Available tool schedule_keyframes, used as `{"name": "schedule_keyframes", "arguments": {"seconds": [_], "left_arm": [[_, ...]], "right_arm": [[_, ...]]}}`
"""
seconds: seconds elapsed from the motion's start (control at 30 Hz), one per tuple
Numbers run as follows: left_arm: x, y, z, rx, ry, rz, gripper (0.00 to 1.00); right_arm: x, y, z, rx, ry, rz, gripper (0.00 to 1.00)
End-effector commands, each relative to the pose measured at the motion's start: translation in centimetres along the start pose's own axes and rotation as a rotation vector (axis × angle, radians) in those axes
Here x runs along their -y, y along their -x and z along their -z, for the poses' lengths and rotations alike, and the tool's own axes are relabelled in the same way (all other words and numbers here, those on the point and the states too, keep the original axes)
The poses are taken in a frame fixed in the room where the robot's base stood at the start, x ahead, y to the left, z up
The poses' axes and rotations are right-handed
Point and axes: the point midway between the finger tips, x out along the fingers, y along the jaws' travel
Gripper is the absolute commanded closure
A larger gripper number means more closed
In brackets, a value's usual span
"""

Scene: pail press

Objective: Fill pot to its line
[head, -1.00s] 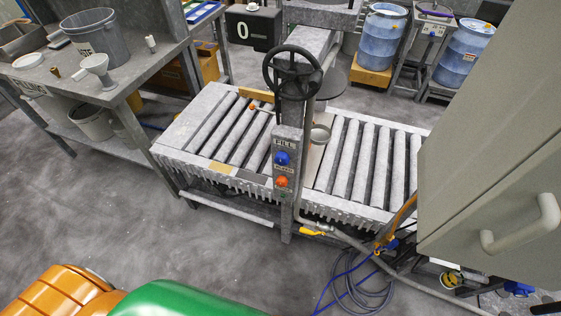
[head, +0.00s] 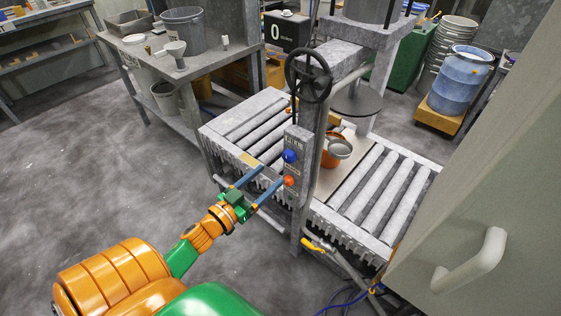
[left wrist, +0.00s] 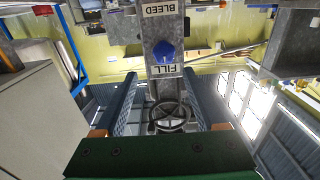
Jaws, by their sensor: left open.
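An orange pot (head: 335,158) stands on the plate in the middle of the roller conveyor, behind the press column. A grey ring covers part of its top, so I cannot see a line or the level inside. The control box (head: 298,170) on the column has a blue button (head: 290,156) and an orange button (head: 289,181). The blue button also shows in the left wrist view (left wrist: 165,52), by the FILL label. My left gripper (head: 273,175) is open and empty, its fingers pointing at the box's lower part. My right gripper is not in view.
A black handwheel (head: 308,76) tops the column. A yellow-handled valve (head: 318,245) sits low in front of the conveyor (head: 385,190). A bench (head: 165,65) with a grey bucket stands left. A grey cabinet (head: 480,220) blocks the right. Floor is clear at left.

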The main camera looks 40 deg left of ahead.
Motion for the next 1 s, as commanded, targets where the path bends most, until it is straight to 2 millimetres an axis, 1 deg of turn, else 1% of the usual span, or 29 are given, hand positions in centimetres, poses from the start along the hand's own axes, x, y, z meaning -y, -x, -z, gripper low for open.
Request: {"name": "schedule_keyframes", "arguments": {"seconds": [0.23, 0.6, 0.63, 0.67, 0.7, 0.77, 0.8, 1.0], "left_arm": [[0.0, -3.2, -0.3, -0.001, 0.001, 0.001, 0.28], [0.0, -8.8, -0.5, 0.001, 0.000, 0.002, 0.28], [0.1, -8.8, -0.3, 0.003, 0.000, 0.003, 0.33], [0.0, -8.7, -0.2, 0.004, 0.001, 0.003, 0.41], [0.0, -8.7, -0.2, 0.005, 0.002, 0.003, 0.52], [0.0, -8.7, -0.2, 0.005, 0.002, 0.003, 0.68], [0.0, -8.7, -0.2, 0.005, 0.002, 0.003, 0.74], [0.0, -8.7, -0.2, 0.004, 0.002, 0.003, 0.74]], "right_arm": [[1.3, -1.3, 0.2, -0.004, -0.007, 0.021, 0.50], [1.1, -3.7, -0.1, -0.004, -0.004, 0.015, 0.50], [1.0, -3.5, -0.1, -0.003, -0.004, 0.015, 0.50], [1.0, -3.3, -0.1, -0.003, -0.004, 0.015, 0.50], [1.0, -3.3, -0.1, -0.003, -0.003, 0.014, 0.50], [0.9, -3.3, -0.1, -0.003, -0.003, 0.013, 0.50], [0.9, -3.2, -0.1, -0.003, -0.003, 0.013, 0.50], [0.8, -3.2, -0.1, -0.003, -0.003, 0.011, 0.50]]}}
